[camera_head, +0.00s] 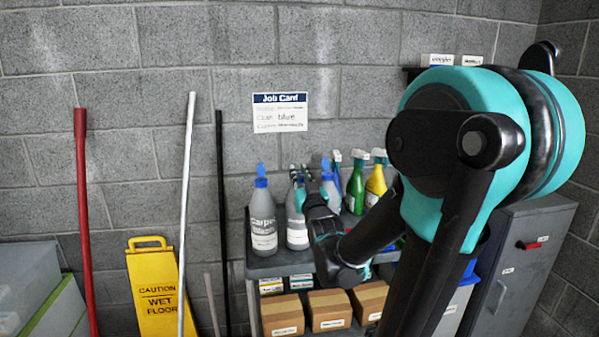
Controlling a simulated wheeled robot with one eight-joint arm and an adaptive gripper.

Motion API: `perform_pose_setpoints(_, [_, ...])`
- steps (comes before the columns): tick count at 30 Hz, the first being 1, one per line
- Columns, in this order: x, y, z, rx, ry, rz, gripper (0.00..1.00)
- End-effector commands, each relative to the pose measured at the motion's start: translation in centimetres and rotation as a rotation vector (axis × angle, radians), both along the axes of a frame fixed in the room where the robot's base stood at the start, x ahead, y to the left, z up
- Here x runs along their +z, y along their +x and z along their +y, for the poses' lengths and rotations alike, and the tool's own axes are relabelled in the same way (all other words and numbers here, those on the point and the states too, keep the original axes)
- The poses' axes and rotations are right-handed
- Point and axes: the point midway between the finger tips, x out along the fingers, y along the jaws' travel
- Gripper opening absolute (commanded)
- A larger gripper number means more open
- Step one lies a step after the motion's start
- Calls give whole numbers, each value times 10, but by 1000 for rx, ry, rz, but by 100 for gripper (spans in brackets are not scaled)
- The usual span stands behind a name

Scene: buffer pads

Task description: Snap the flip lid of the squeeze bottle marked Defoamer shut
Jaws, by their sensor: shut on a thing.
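My gripper (300,174) is at the top of the middle grey bottle (297,232) on the cart's top shelf, its fingers shut around the cap area. The fingers hide that cap and lid. The label on this bottle is partly covered and too small to read, so I cannot tell whether it says Defoamer. To its left stands an upright grey bottle marked Carpet Wash (263,222), with its blue flip lid (261,169) standing up.
Spray bottles, green (356,187) and yellow (376,184), stand farther right on the shelf. Cardboard boxes (283,315) sit below. A yellow wet-floor sign (155,285) and several poles stand left. A grey cabinet (525,260) is right. My arm hides the shelf's right side.

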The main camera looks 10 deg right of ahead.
Motion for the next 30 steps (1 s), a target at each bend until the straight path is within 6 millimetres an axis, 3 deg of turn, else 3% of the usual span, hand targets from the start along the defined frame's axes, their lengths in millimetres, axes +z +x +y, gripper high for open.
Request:
perform_pose_setpoints(26, [-5,-3,0,-1,6,-94,0])
perform_pose_setpoints(27, [-4,-3,0,-1,6,-94,23])
perform_pose_setpoints(30, [-4,-3,0,-1,6,-94,36])
